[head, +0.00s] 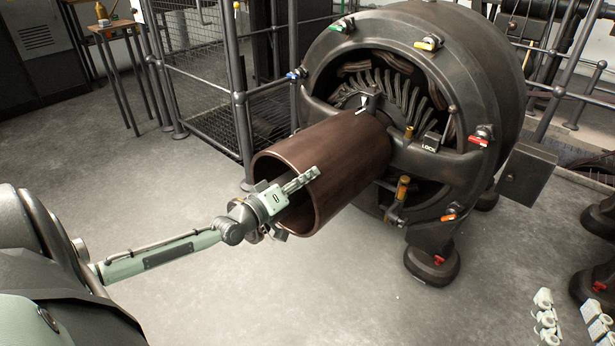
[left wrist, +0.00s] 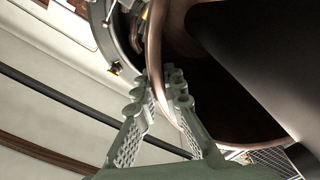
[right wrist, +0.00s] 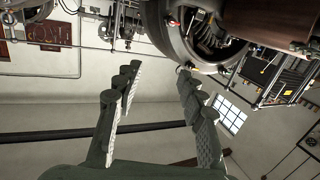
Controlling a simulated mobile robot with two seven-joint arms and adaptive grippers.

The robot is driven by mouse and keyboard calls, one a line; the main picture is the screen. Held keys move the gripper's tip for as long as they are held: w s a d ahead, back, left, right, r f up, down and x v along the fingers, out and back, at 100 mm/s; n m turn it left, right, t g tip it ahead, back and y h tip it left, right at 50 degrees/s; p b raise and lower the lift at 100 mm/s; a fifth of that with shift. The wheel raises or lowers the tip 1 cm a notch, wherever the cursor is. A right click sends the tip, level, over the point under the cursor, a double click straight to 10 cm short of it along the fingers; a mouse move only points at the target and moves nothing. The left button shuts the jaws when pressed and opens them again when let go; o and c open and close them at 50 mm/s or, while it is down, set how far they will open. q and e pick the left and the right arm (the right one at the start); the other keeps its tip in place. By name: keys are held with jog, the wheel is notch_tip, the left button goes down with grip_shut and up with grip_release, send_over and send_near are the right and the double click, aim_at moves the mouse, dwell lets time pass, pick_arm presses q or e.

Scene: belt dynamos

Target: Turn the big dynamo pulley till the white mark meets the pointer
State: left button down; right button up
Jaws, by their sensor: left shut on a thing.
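The big brown dynamo pulley (head: 335,165) juts from the front of the dark dynamo (head: 470,90), its hollow end facing my left arm. My left gripper (head: 305,182) is shut on the pulley's near rim. In the left wrist view the copper-coloured rim (left wrist: 155,55) passes between its fingers (left wrist: 160,85). A small dark pointer (head: 372,100) stands above the pulley's far end, with a small pale spot near its foot; I cannot tell whether that spot is the white mark. My right gripper (right wrist: 155,85) is open and empty in the right wrist view, outside the head view.
A mesh cage with rails (head: 205,100) stands behind left. A grey box (head: 527,173) is at the right.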

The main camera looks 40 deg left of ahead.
pick_arm(q)
jog(key=shift+a+r+n, duration=0.2)
jog(key=shift+a+n, duration=0.05)
jog(key=shift+n, duration=0.05)
jog(key=c, duration=1.6)
grip_release()
pick_arm(e)
jog(key=shift+d+f+g+h, duration=0.2)
jog(key=shift+d+f, duration=0.05)
jog(key=shift+f, duration=0.2)
jog(key=shift+d+f+g+h, duration=0.2)
jog(key=shift+d+f, duration=0.05)
jog(key=shift+f, duration=0.2)
pick_arm(q)
jog(key=s, duration=0.8)
jog(key=s+a, duration=0.1)
jog(key=s, duration=0.3)
